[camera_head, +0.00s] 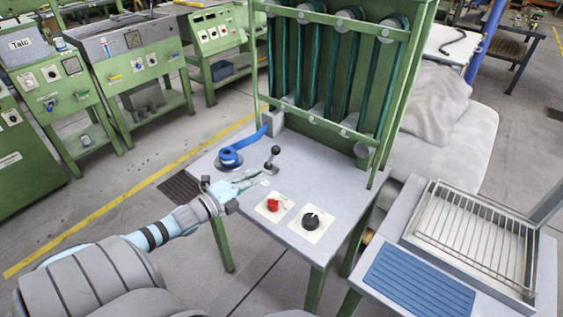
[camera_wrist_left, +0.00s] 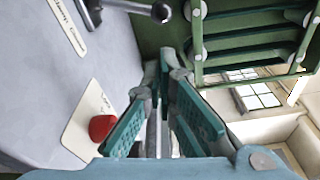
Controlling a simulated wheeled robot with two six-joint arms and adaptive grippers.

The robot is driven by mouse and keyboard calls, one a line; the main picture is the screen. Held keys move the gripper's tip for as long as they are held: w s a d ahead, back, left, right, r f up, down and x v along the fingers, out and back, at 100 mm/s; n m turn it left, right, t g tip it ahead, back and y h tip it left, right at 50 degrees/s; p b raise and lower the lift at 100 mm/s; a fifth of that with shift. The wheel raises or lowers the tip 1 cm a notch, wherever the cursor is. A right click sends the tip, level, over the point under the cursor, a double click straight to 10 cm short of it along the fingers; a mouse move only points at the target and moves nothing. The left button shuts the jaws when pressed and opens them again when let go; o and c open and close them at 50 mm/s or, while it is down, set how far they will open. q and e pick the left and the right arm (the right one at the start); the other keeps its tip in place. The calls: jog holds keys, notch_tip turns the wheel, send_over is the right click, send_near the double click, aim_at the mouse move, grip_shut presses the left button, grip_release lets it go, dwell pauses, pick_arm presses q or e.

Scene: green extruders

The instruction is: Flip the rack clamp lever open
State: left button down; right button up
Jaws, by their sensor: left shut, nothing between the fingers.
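The clamp lever (camera_head: 272,158), a dark lever with a round ball knob, stands on the grey table at the foot of the green rack (camera_head: 340,70). Its rod and knob also show at the top of the left wrist view (camera_wrist_left: 160,12). My left gripper (camera_head: 261,178) is over the table, just in front of the lever and apart from it. Its teal fingers (camera_wrist_left: 166,62) are shut and empty, pointing toward the rack. The rack holds several dark green tubes behind a cross bar. My right gripper is in neither view.
A red knob (camera_head: 273,204) and a black knob (camera_head: 311,220) sit on plates near the table's front. A blue coil (camera_head: 230,157) lies left of the lever. A side table with a wire tray (camera_head: 470,240) stands at the right.

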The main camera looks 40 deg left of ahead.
aim_at(272, 157)
pick_arm(q)
jog(key=w+b, duration=0.3)
jog(key=w+f+b, duration=0.1)
jog(key=shift+w+d+f, duration=0.1)
jog(key=shift+w+d, duration=0.15)
jog(key=shift+w, duration=0.15)
jog(key=w, duration=0.2)
jog(key=w+r, duration=0.1)
jog(key=w, duration=0.1)
jog(key=shift+w+d, duration=0.15)
jog(key=shift+d, duration=0.05)
jog(key=shift+w+d+f+p, duration=0.1)
jog(key=shift+w+d+p, duration=0.05)
jog(key=shift+w+p, duration=0.2)
jog(key=shift+a+r+n, duration=0.2)
jog(key=shift+a+n, duration=0.05)
jog(key=shift+n, duration=0.15)
